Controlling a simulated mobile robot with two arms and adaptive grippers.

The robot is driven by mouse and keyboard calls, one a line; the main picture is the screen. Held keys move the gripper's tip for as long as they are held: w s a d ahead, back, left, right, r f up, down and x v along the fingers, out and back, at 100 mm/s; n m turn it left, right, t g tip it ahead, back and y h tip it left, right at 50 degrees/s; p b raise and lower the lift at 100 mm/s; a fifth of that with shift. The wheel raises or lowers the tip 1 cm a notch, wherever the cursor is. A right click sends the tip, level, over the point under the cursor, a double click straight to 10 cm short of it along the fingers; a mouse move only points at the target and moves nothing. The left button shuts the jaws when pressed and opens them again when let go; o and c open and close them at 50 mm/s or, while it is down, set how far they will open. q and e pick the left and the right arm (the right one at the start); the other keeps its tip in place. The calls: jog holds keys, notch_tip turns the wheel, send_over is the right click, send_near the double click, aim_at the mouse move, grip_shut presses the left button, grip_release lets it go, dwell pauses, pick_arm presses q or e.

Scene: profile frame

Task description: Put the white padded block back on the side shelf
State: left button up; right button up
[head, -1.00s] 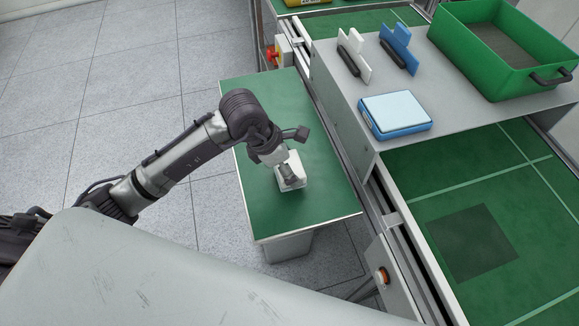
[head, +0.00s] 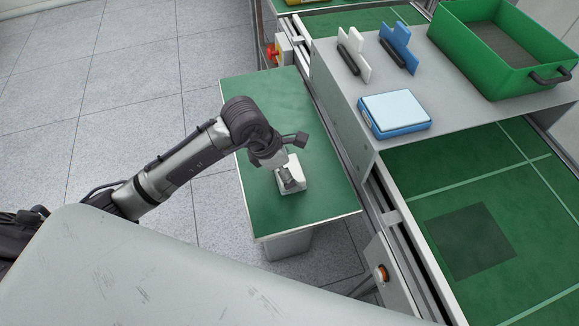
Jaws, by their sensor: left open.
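The white padded block (head: 297,169) rests on the green-topped side shelf (head: 306,216), near its middle. My left gripper (head: 291,186) points down at the block, with its fingers right at it and covering part of it. The gripper is open. I cannot tell whether a finger touches the block. My right gripper is not in view.
A grey bench to the right carries a blue block with a pale top (head: 394,113), a white bracket (head: 353,56), a blue bracket (head: 398,49) and a green crate (head: 500,60). The shelf is bare around the block.

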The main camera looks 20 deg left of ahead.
pick_arm(q)
jog(key=b+v, duration=0.1)
jog(key=v, duration=1)
jog(key=shift+r, duration=0.3)
jog(key=shift+s+a, duration=0.1)
jog(key=shift+s, duration=0.05)
